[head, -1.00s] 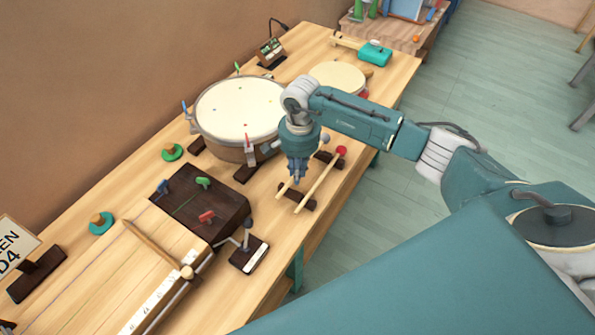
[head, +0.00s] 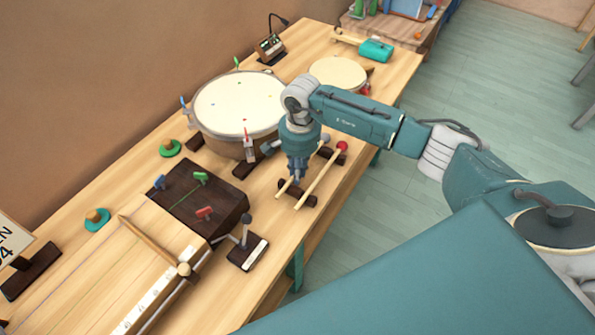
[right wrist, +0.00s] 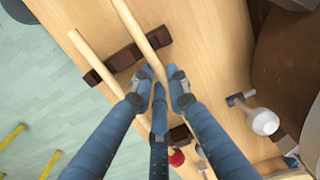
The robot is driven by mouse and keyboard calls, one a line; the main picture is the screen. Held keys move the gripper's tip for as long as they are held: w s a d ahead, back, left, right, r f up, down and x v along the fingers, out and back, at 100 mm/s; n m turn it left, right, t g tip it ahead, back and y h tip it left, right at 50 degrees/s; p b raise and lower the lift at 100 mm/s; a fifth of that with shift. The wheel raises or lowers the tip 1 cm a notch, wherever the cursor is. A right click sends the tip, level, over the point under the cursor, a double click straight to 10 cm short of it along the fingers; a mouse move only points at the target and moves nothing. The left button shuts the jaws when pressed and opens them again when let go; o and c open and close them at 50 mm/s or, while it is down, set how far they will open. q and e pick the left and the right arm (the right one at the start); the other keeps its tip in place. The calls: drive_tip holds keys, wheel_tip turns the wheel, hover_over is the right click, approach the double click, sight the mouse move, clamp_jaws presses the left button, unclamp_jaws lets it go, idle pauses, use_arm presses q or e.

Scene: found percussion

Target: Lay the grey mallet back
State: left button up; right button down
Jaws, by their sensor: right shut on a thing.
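The grey mallet has a grey ball head (head: 325,138) and a pale wooden handle, which also shows in the right wrist view (right wrist: 138,32). My right gripper (head: 296,178) points down and is shut on this handle. The handle crosses over the dark notched rest (head: 304,199); I cannot tell whether it touches it. A red-headed mallet (head: 320,178) lies alongside, on the floor side, across the same rest and a second dark rest (head: 338,159). In the right wrist view the fingers hide part of the handle. My left gripper is out of view.
A large drum (head: 240,103) stands left of my right gripper, with a smaller drum (head: 338,73) behind. A dark box (head: 200,196) and a small stand (head: 247,252) are nearer. The table's floor-side edge runs close beside the red-headed mallet.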

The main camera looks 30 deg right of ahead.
idle(0.3)
drive_tip(key=c, duration=1.6)
unclamp_jaws()
drive_tip(key=shift+f, duration=0.1)
drive_tip(key=r, duration=1.2)
drive_tip(key=shift+d, duration=0.2)
